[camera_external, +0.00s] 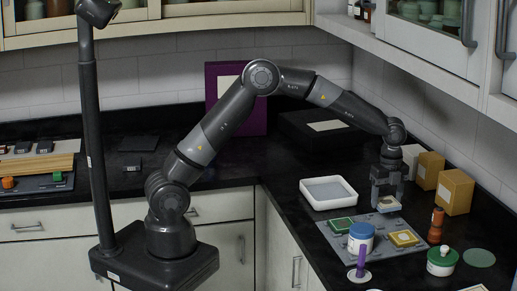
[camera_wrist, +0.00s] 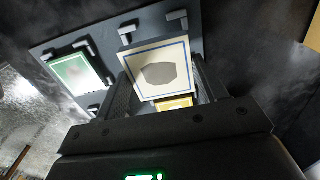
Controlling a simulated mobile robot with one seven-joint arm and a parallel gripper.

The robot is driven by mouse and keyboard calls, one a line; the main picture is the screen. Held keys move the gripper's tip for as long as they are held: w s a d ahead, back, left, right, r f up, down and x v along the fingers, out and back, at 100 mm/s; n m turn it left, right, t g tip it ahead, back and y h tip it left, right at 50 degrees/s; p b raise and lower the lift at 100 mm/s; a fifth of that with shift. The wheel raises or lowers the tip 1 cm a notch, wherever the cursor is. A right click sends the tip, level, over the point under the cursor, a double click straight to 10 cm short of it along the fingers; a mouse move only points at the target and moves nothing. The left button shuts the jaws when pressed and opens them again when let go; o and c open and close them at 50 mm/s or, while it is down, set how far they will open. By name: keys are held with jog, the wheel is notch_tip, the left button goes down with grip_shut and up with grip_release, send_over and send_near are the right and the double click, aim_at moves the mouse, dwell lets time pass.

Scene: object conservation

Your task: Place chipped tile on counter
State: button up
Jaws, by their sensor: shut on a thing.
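My gripper (camera_external: 388,207) is over the right-hand black counter (camera_external: 292,206), pointing down. It is shut on a pale tile (camera_external: 388,203), which sits between the fingertips. In the wrist view the tile (camera_wrist: 160,72) has a cream face, a thin blue border and an irregular grey patch; it lies between my gripper's fingers (camera_wrist: 165,88). Any chipped edge is too small to make out.
The board holds a green tile (camera_external: 342,225) and a yellow-framed tile (camera_external: 404,239). A blue-and-white jar (camera_external: 361,240) and a purple tool (camera_external: 361,262) stand near it. A white tray (camera_external: 328,192) is left of my gripper; yellow boxes (camera_external: 455,192) are right. A brown bottle (camera_external: 436,226) and green-lidded jar (camera_external: 441,262) stand nearby.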

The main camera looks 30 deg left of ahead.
aim_at(387, 202)
jog(key=shift+f, duration=1.8)
jog(key=shift+f, duration=0.25)
jog(key=shift+f, duration=0.35)
jog(key=o, duration=1.1)
